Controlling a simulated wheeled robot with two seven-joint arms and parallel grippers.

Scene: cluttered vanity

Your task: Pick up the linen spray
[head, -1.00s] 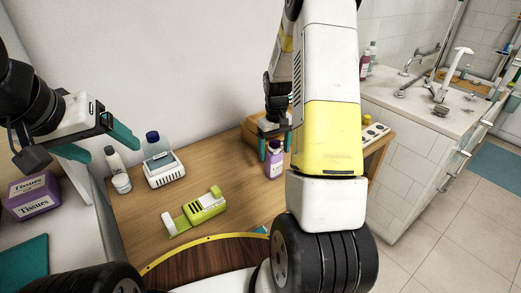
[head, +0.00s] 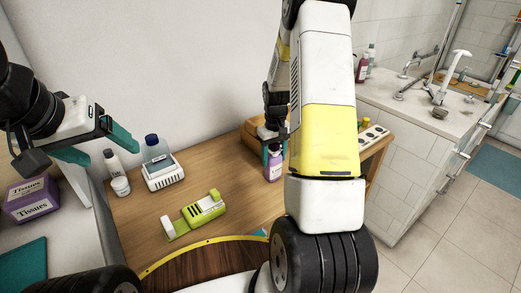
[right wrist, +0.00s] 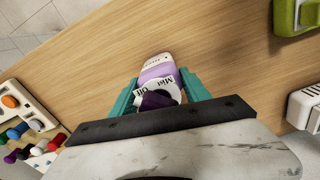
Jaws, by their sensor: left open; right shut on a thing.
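A purple bottle (head: 273,166) with a dark purple cap stands upright on the wooden table near its far right part. It also shows in the right wrist view (right wrist: 158,72), where the print on its white band seems to include "Mist". I cannot read the words "linen spray" on it. My right gripper (head: 276,149) is shut on this bottle, with its teal fingers on both sides in the right wrist view (right wrist: 160,84). I cannot see a gap under the bottle. My left gripper (head: 110,152) is open and empty, high at the left.
A white basket (head: 164,174) with a blue-capped bottle, a white jar (head: 121,186) and a green device (head: 195,214) stand on the table's left part. A tissue box (head: 32,200) is at the far left. A tray of colored pieces (right wrist: 28,130) lies beside my right gripper.

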